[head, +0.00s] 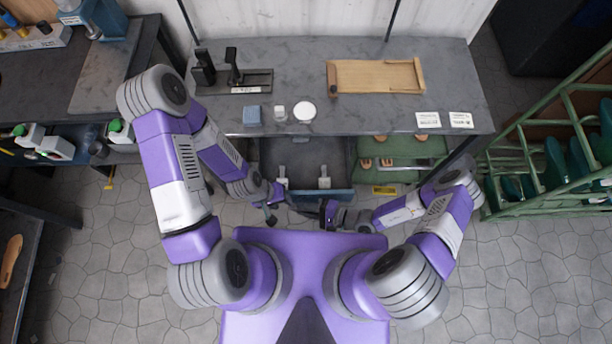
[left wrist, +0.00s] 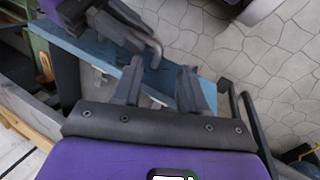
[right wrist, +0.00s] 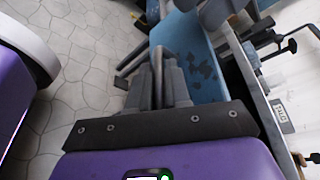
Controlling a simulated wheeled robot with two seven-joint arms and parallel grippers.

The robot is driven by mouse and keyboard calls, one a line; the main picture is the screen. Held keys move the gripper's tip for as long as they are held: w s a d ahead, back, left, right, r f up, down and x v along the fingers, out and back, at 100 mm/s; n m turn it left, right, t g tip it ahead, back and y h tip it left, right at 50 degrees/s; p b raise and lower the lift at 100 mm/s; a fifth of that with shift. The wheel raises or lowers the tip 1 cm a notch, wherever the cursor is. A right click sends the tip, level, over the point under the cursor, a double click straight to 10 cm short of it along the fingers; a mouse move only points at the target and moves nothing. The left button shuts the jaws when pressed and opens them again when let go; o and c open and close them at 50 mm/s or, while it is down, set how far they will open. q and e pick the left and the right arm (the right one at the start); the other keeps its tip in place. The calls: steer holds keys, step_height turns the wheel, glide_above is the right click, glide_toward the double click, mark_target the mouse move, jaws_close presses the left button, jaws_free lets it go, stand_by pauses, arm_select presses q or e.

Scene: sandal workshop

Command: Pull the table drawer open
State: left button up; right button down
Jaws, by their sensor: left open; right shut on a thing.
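The table drawer (head: 307,158) stands pulled out from under the grey table, with its blue front (head: 338,195) towards me. The blue front also shows in the left wrist view (left wrist: 82,46) and the right wrist view (right wrist: 197,62). My right gripper (head: 328,212) is shut at the outer side of the front, on the dark handle (left wrist: 152,50); its fingers largely hide the grip. My left gripper (head: 271,208) is open and empty near the left end of the front. Its spread fingers show in the left wrist view (left wrist: 158,85), close to the blue front.
Two pale pieces (head: 323,182) lie in the drawer. The tabletop (head: 300,65) carries a black stand (head: 235,75), a wooden tray (head: 376,62), a white round dish (head: 304,111) and cards (head: 428,119). A green shelf (head: 400,147) with sandal parts is right of the drawer. A green rack (head: 540,150) stands right.

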steer(key=c, duration=1.4)
jaws_free()
steer(key=shift+c, duration=0.2)
steer(key=v, duration=0.7)
steer(key=shift+d, duration=0.35)
steer(key=shift+s+r, duration=0.1)
steer(key=shift+s, duration=0.05)
